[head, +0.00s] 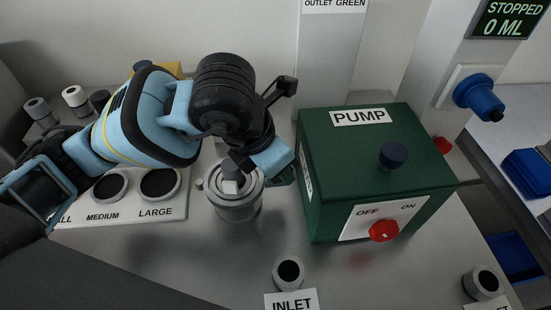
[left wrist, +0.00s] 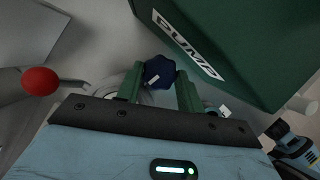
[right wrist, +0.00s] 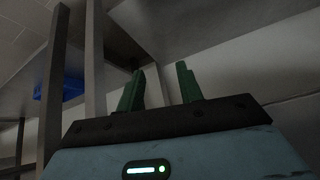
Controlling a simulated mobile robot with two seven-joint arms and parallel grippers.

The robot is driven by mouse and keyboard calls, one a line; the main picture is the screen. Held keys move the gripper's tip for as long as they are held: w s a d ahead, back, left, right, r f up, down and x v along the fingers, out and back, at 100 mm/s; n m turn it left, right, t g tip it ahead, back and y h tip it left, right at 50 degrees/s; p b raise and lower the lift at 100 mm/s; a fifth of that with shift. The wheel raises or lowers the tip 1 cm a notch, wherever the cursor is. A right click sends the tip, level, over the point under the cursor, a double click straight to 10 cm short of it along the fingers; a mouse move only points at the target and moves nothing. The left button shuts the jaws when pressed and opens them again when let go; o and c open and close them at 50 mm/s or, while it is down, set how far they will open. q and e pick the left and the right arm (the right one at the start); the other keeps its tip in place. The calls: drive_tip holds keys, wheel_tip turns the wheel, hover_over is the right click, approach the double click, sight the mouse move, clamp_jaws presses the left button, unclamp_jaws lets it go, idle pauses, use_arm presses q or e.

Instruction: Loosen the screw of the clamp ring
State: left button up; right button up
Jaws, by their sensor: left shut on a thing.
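The clamp ring (head: 238,207) is a grey metal ring on a round grey fitting, left of the green pump box. My left gripper (head: 286,176) reaches down at the ring's right side and hides much of that side. In the left wrist view a dark blue faceted knob (left wrist: 158,72), apparently the clamp's screw, sits between the green fingers of my left gripper (left wrist: 159,88), which is shut on it. In the head view the knob is hidden behind the gripper. My right gripper (right wrist: 160,88) shows only in its wrist view, fingers apart and empty.
The green pump box (head: 375,165) stands close to the right of my left gripper, with a red switch (head: 384,230) on its front. A board with ring holders (head: 120,207) lies left. The inlet port (head: 289,272) is in front. A red ball (left wrist: 40,81) shows in the left wrist view.

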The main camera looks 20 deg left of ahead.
use_arm(q)
drive_tip(key=shift+r+n+y, duration=0.1)
drive_tip(key=shift+n+y, duration=0.2)
drive_tip(key=shift+n, duration=0.5)
drive_tip(key=shift+p, duration=0.3)
drive_tip(key=o, duration=1)
drive_tip(key=v, duration=0.7)
drive_tip(key=shift+s+r+p, duration=0.3)
